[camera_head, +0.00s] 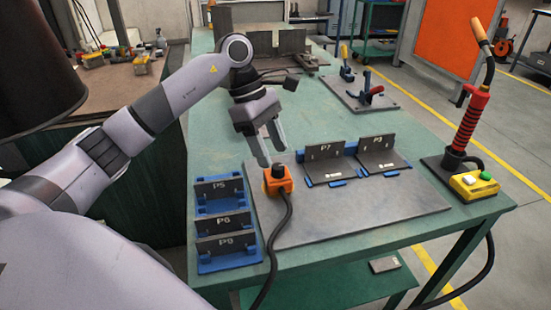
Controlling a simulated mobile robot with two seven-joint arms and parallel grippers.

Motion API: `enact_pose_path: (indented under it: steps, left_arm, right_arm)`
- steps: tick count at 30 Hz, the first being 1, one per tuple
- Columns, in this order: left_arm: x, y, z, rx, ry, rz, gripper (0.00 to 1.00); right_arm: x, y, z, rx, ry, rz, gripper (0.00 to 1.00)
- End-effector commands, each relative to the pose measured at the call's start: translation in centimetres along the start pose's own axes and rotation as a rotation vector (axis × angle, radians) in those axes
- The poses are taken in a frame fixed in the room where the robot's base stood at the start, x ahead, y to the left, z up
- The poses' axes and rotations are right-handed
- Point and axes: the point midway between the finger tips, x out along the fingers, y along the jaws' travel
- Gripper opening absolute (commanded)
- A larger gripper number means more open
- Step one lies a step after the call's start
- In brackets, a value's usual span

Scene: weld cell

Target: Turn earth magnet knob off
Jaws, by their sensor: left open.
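The earth magnet is an orange block (281,184) with a dark knob (279,170) on top. It sits on the grey metal plate (360,222) near the plate's left side, with a black cable running from it over the table's front edge. My left gripper (273,157) is open and points down, its fingertips just above and behind the knob. The picture does not settle whether a fingertip touches the knob, and I cannot read the knob's setting. My right gripper is not in view.
Blue holders with dark plates P5 (219,188), P6 (222,224) and P9 (226,245) stand left of the magnet. Plates P7 (325,167) and P3 (380,153) stand behind right. A red-handled torch (467,120) and yellow button box (473,185) are at right.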

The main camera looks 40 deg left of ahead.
Motion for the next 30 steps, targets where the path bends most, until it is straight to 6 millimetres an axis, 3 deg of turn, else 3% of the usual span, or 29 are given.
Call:
enact_pose_path:
  steps: [6,17,22,30]
  left_arm:
    - [2.8,0.0,0.0,0.0,-0.001,-0.002,0.54]
    - [3.4,0.0,0.0,0.001,-0.001,0.001,0.54]
    - [3.4,0.0,0.0,0.001,-0.001,0.001,0.0]
    - [3.3,0.0,0.0,-0.015,0.0,0.007,0.0]
  right_arm:
    - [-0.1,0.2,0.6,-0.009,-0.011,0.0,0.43]
    - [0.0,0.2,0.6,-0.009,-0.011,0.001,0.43]
    - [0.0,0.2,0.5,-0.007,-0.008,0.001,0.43]
    - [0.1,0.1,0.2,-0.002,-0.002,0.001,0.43]
